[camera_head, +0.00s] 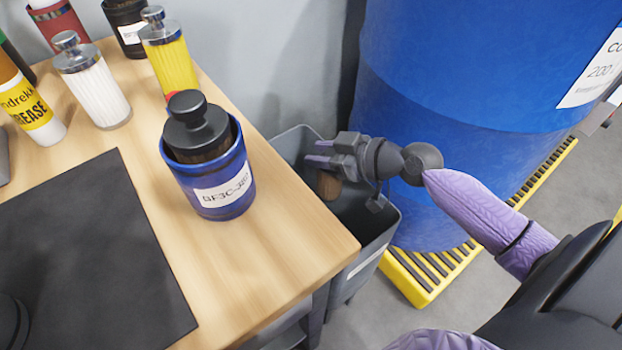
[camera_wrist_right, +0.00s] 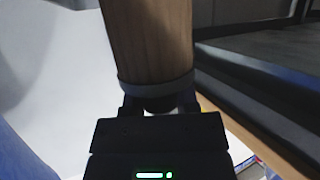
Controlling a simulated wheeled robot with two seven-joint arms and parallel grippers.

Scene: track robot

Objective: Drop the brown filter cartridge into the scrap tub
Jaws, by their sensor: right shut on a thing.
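The brown filter cartridge (camera_head: 328,186) hangs below my right gripper (camera_head: 322,158), which is shut on it. In the right wrist view the cartridge (camera_wrist_right: 150,45) is a brown cylinder with a grey band, close in front of the gripper (camera_wrist_right: 160,108). The grey scrap tub (camera_head: 362,268) stands on the floor beside the table's right edge. The gripper and cartridge are over the tub's opening in the head view; the exact height is hard to tell. The tub's inside is partly hidden by my arm. My left gripper is not in view.
A blue canister (camera_head: 208,185) with a black-knobbed dark cartridge stands on the wooden table (camera_head: 285,270) near its right edge. White (camera_head: 95,92) and yellow (camera_head: 168,60) cartridges stand behind it. A black mat (camera_head: 90,250) lies left. A big blue drum (camera_head: 460,110) stands behind the tub.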

